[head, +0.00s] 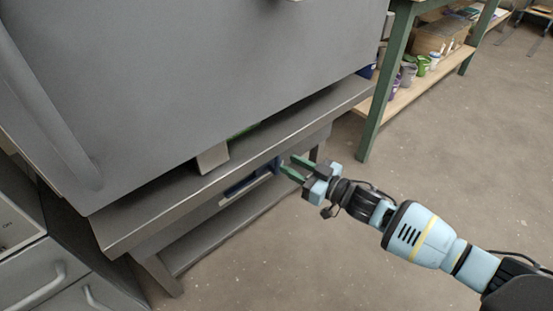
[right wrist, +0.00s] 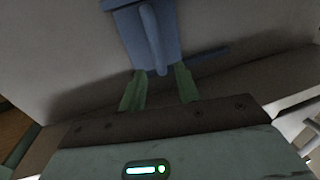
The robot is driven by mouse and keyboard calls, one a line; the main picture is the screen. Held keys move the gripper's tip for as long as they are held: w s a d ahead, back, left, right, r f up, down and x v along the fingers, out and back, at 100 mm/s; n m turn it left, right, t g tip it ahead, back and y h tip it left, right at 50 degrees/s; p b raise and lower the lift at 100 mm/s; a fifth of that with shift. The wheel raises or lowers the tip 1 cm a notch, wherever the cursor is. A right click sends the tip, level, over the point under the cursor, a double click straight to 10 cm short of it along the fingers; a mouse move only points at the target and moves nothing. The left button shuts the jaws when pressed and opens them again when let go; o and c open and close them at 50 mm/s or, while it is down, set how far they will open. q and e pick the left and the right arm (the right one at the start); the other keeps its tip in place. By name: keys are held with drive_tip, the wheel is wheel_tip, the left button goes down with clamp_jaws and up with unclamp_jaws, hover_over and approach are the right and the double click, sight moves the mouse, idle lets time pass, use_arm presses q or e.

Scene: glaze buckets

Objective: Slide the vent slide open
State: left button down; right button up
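A blue piece with a rounded upright handle, which looks like the vent slide (right wrist: 152,38), shows in the right wrist view against a pale grey surface. A blue strip (right wrist: 210,56) runs out to its right. In the head view a small blue part (head: 277,166) shows beside my right fingertips, below the metal bench top. My right gripper (head: 292,168) has its green fingers apart. In the right wrist view the handle's end lies between the fingertips (right wrist: 159,74); I cannot tell whether they touch it. My left gripper is in neither view.
A big grey cabinet (head: 190,80) stands on the metal bench (head: 150,215), above and left of my gripper. Grey drawers (head: 50,275) are at lower left. A green-framed shelf (head: 384,85) with buckets stands at upper right. The floor (head: 440,150) on the right is clear.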

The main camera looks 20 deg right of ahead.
sight(278, 158)
drive_tip(key=shift+b+x, duration=0.95)
drive_tip(key=shift+x, duration=1.8)
clamp_jaws()
